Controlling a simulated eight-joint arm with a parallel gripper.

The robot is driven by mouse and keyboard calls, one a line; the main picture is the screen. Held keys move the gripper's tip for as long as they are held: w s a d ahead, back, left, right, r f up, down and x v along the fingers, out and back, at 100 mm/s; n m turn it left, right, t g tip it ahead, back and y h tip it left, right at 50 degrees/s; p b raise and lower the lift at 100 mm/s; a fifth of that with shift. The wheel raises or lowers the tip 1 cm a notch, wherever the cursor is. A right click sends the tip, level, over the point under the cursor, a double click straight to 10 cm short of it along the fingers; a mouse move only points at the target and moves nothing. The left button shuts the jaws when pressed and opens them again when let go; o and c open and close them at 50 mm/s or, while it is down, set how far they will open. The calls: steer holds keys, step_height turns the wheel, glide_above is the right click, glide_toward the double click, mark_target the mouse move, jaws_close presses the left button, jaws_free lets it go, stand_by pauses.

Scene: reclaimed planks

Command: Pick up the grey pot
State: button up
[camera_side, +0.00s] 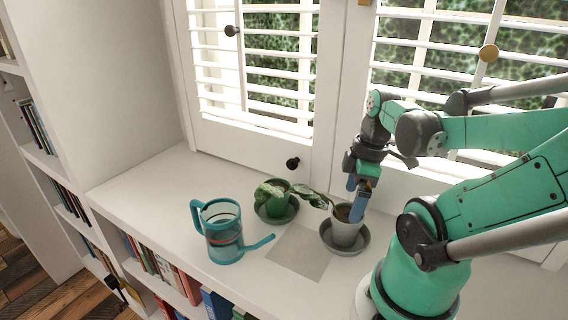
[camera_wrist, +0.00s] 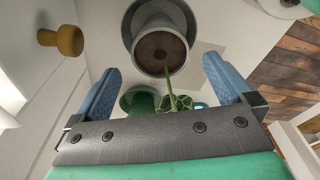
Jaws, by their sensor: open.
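The grey pot (camera_side: 347,232) stands upright in a grey saucer (camera_side: 364,246) on the white sill. In the wrist view, the grey pot (camera_wrist: 160,50) shows from above with dark soil inside. A thin green stem reaches over its rim. My gripper (camera_side: 357,198) is close above the pot's rim, pointing down, with blue fingers. In the wrist view, the gripper (camera_wrist: 160,88) is open and empty, fingers wide apart, with the pot beyond the fingertips. In the side view a finger hides part of the pot's rim.
A green pot (camera_side: 279,207) with a leafy plant stands left of the grey pot; its leaves reach towards it. A teal watering can (camera_side: 222,243) stands further left. A flat grey square (camera_side: 298,253) lies in front. Shuttered windows (camera_side: 260,140) rise close behind.

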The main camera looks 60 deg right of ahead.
mark_target(348, 213)
steer(key=shift+w+a+f, duration=0.1)
steer(key=shift+w+f, duration=0.05)
steer(key=shift+f, duration=1.15)
steer(key=shift+w+a+f, duration=0.1)
steer(key=shift+w+f, duration=0.05)
steer(key=shift+f, duration=1.1)
jaws_close()
steer(key=shift+d+r, duration=0.1)
steer(key=shift+r, duration=0.1)
step_height(348, 213, up, 22)
steer(key=shift+r, duration=0.25)
